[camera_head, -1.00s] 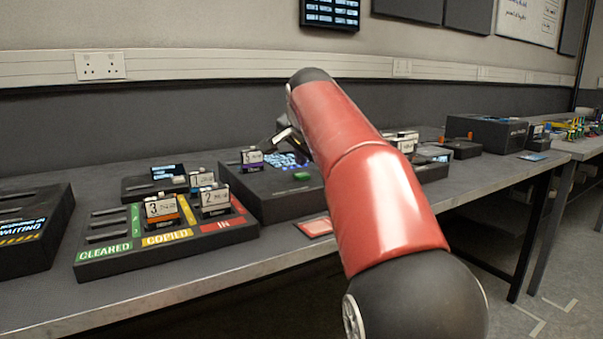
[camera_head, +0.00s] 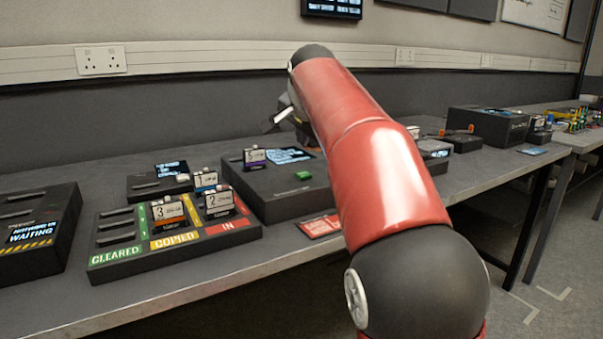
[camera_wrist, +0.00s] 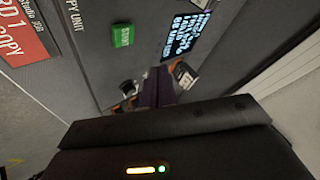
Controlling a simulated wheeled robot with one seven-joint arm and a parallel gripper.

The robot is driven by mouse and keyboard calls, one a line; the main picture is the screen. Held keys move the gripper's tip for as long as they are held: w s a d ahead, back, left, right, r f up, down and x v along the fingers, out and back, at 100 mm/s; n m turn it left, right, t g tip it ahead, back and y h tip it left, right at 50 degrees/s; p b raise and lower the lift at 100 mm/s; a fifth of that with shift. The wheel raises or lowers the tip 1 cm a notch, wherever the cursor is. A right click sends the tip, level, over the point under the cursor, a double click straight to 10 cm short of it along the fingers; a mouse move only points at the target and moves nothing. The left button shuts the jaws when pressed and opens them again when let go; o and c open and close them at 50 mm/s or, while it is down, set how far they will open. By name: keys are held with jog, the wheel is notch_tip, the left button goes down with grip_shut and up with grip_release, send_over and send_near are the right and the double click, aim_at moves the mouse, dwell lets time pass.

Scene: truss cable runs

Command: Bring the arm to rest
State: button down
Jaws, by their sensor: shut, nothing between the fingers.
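My gripper (camera_head: 281,117) is shut and empty, held above the back of the dark copy unit (camera_head: 270,196) in the head view. My red arm reaches across the bench from the lower right and hides part of what lies behind it. A purple-edged card (camera_head: 254,158) stands upright in the copy unit, apart from my gripper. In the wrist view, my gripper's black body fills the bottom, above the copy unit's green button (camera_wrist: 122,35) and lit screen (camera_wrist: 185,35); the fingertips there are hard to make out.
A WAITING box (camera_head: 37,230) stands at left. A red label card (camera_head: 320,226) lies near the bench edge. The wall (camera_head: 200,110) is close behind.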

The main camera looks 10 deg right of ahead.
jog(key=s+f+n+g, duration=0.1)
jog(key=s+f+n, duration=0.2)
jog(key=s+f, duration=0.5)
jog(key=s+f+n+g, duration=0.1)
jog(key=s+f+n, duration=0.2)
jog(key=s+f, duration=0.6)
jog(key=s+f+n+g+y, duration=0.1)
jog(key=s+f+n, duration=0.3)
jog(key=s, duration=1.5)
notch_tip(320, 180, down, 5)
jog(key=shift+s+r+g, duration=0.1)
jog(key=shift+s+g, duration=0.2)
jog(key=shift+s, duration=0.05)
jog(key=c, duration=2.1)
grip_release()
jog(key=shift+d, duration=0.1)
jog(key=shift+c, duration=0.2)
